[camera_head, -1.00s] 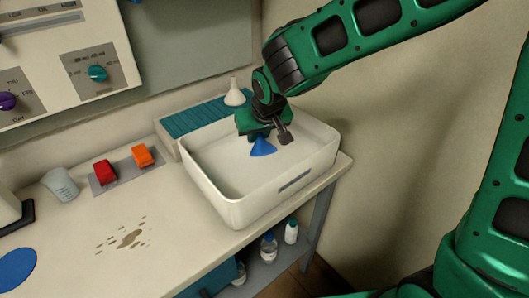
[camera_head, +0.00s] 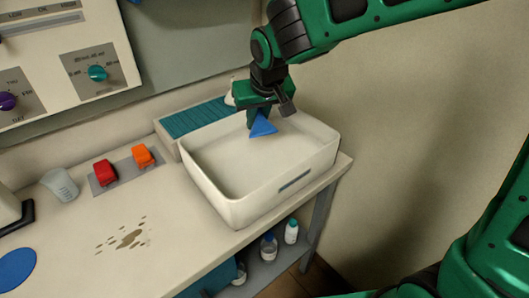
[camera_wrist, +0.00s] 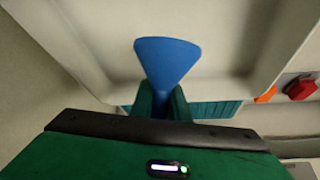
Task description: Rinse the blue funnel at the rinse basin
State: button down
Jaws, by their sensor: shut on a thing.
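The blue funnel (camera_head: 262,127) is held by my gripper (camera_head: 254,119) over the far part of the white rinse basin (camera_head: 258,208). In the wrist view the funnel (camera_wrist: 167,60) shows its wide end pointing away from the jaws, and its narrow end is hidden between the two green fingers (camera_wrist: 160,102). The gripper is shut on the funnel. In the head view the funnel looks tilted, at about the height of the basin's rim. The basin's inside looks empty, and I cannot make out any water.
A teal ribbed rack (camera_head: 197,117) lies behind the basin, with a white funnel (camera_head: 231,97) partly hidden by my gripper. Red (camera_head: 105,172) and orange (camera_head: 143,156) switches, a beaker (camera_head: 61,185) and a brown spill (camera_head: 130,238) are left of it. Bottles (camera_head: 269,246) stand on the shelf below.

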jog(key=shift+r, duration=2.35)
dwell(0.5)
jog(key=shift+r, duration=2)
